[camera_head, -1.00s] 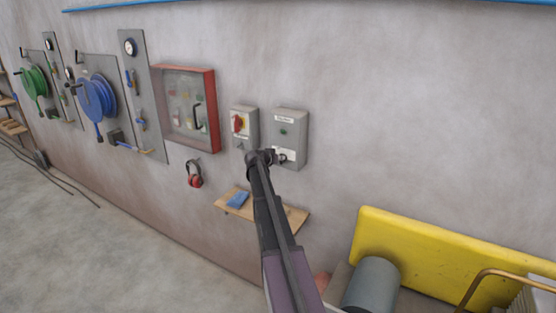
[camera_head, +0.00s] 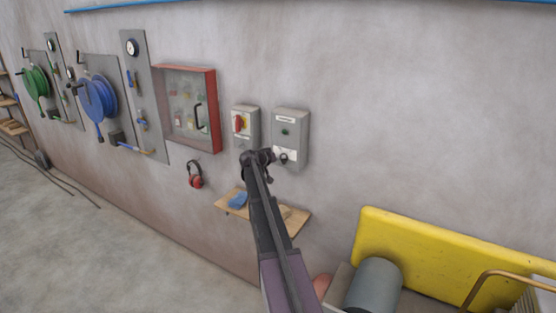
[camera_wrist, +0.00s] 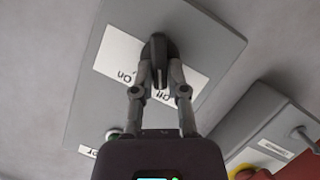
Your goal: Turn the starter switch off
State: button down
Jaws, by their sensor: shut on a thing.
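The starter box (camera_head: 291,128) is a grey wall box with a green button and a white label. It also fills the middle of the wrist view (camera_wrist: 98,62). Its dark starter switch knob (camera_wrist: 156,46) stands out over a label reading "On" and "Off", seen upside down. The light line on the knob points down the picture, between the two words. My gripper (camera_wrist: 157,77) is shut on the knob, one finger on each side. The fingers hide part of the label. In the head view my wrist is in front of the boxes' lower edges.
A red-framed cabinet (camera_head: 213,112) is further left. A wooden shelf (camera_head: 296,219) with a blue item is below, and a yellow panel (camera_head: 450,250) stands at lower right.

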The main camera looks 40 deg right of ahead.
jog(key=shift+s+d, duration=0.1)
jog(key=shift+d, duration=0.2)
jog(key=c, duration=0.7)
grip_release()
jog(key=shift+s+r, duration=0.1)
jog(key=shift+r, duration=0.05)
jog(key=shift+o, duration=0.2)
jog(key=shift+d, duration=0.1)
jog(key=shift+w+f, duration=0.2)
jog(key=s+a+f+n+y+b, duration=0.15)
jog(key=s+a+f, duration=0.3)
jog(key=a, duration=0.55)
jog(key=s+a+f+n+y+b, duration=0.1)
jog(key=s+a+f+y, duration=0.3)
jog(key=a, duration=0.6)
jog(key=s+a+f+n+y+b, duration=0.15)
jog(key=s+a+f, duration=0.3)
jog(key=a, duration=0.55)
jog(key=s+a+f+n+g+y+b, duration=0.1)
jog(key=s+a+f+n+y, duration=0.1)
jog(key=s+a, duration=0.7)
jog(key=s+a+f+n+g+y+b, duration=0.1)
jog(key=s+a+f+n+y, duration=0.2)
jog(key=s+a, duration=0.6)
jog(key=a+y, duration=0.2)
jog(key=a, duration=0.2)
jog(key=shift+a+f, duration=0.2)
jog(key=shift+f, duration=0.1)
jog(key=shift+s, duration=0.1)
